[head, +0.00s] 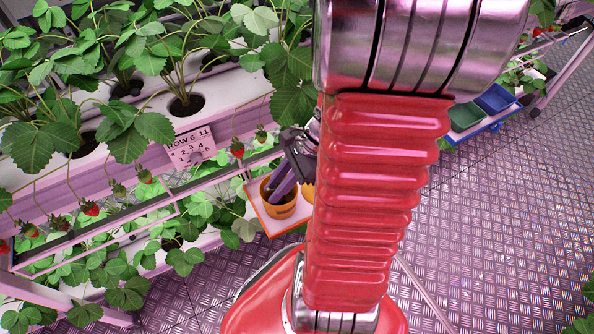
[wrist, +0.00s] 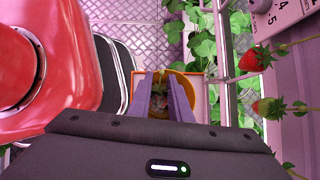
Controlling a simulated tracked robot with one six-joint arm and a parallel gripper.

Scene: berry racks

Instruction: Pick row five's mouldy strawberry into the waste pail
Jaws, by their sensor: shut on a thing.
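My gripper (head: 274,194) points down at the orange pail (head: 281,211), with its purple fingers reaching over and partly inside the rim. In the wrist view, my gripper (wrist: 161,80) is closed on a small greyish thing (wrist: 160,101), which looks like the mouldy strawberry. The fingers hide most of it, and the head view does not show it. The orange pail (wrist: 186,80) shows around and behind the fingers. Whether the held thing touches the pail cannot be told.
The pail stands on an orange-rimmed tray (head: 251,198) beside the rack. Red strawberries (head: 237,149) hang near my arm; others (head: 90,208) hang to the left. Green (head: 466,115) and blue (head: 496,99) bins stand right. The metal floor is clear.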

